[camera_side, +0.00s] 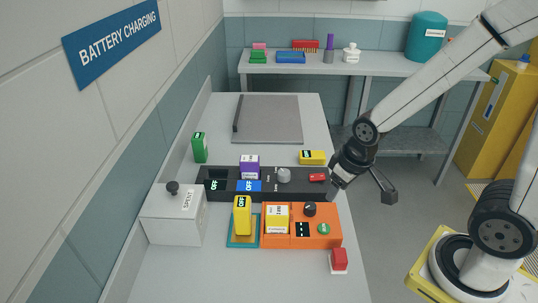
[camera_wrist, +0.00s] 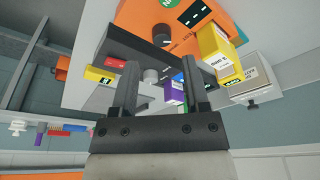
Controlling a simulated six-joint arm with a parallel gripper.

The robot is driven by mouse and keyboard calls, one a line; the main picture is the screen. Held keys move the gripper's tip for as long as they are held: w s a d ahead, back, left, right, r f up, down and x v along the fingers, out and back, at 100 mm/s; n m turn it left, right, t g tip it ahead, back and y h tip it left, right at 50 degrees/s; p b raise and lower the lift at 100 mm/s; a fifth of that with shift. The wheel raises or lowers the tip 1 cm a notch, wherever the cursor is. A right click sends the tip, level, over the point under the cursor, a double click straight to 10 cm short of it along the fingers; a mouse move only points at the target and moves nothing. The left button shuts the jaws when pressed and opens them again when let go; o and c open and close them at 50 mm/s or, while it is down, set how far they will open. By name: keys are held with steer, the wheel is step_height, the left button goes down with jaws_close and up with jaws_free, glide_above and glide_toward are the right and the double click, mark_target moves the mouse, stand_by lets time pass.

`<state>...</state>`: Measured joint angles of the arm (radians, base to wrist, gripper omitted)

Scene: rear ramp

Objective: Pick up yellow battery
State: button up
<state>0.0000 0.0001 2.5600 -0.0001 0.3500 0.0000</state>
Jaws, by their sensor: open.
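One yellow battery (camera_side: 312,157) lies on the bench just behind the black rack; it also shows left of my fingers in the wrist view (camera_wrist: 98,75). A second yellow battery (camera_side: 242,216) stands on a teal-edged pad (camera_side: 232,243).
The black rack (camera_side: 213,193) holds a purple block (camera_side: 249,165), a blue block, a grey knob and a red piece. A grey SPENT box (camera_side: 175,222) stands left; a green battery (camera_side: 200,147) stands behind it. A red button (camera_side: 339,260) is front right. The grey plate (camera_side: 267,118) behind is bare.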

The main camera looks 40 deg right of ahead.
steer(key=o, duration=0.5)
steer(key=n+g, duration=0.3)
steer(key=n, duration=0.6)
glide_above(278, 211)
step_height(278, 211, down, 2)
steer(key=shift+a+f, duration=0.1)
steer(key=shift+f, duration=0.1)
steer(key=shift+f, duration=0.1)
steer(key=shift+f, duration=1.2)
